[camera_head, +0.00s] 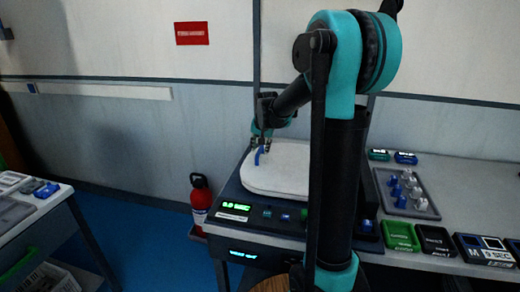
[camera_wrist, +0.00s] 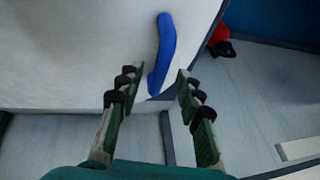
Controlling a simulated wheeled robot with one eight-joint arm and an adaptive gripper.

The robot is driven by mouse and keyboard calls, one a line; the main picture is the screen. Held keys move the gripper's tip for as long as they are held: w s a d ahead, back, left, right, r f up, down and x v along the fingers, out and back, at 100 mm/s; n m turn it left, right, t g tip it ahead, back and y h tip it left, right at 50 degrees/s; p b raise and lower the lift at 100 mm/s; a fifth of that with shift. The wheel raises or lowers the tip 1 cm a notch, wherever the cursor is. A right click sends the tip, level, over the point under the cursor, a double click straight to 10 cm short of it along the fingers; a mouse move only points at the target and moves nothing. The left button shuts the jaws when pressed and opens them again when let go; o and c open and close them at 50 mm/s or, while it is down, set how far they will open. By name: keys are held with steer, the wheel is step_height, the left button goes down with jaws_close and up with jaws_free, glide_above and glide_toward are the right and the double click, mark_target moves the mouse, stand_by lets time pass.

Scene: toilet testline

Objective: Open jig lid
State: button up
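The jig (camera_head: 256,213) is a dark box on the bench with a lit green display on its front. Its white lid (camera_head: 283,172) is down, lying flat on top. A blue handle (camera_head: 258,155) stands at the lid's left edge; it also shows in the wrist view (camera_wrist: 162,52). My gripper (camera_head: 262,141) is at the handle. In the wrist view my gripper (camera_wrist: 161,76) has its two fingers spread apart, with the lower end of the handle between them and a gap on both sides. My arm hides the lid's right part.
A grey tray (camera_head: 427,207) of small parts, with green and black bins (camera_head: 402,236) in front, is on the bench at right. A red fire extinguisher (camera_head: 201,198) stands left of the jig. Another table (camera_head: 62,192) is at far left, with open blue floor between.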

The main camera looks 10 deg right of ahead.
steer(key=shift+w+f, duration=0.15)
steer(key=shift+f, duration=0.2)
jaws_close()
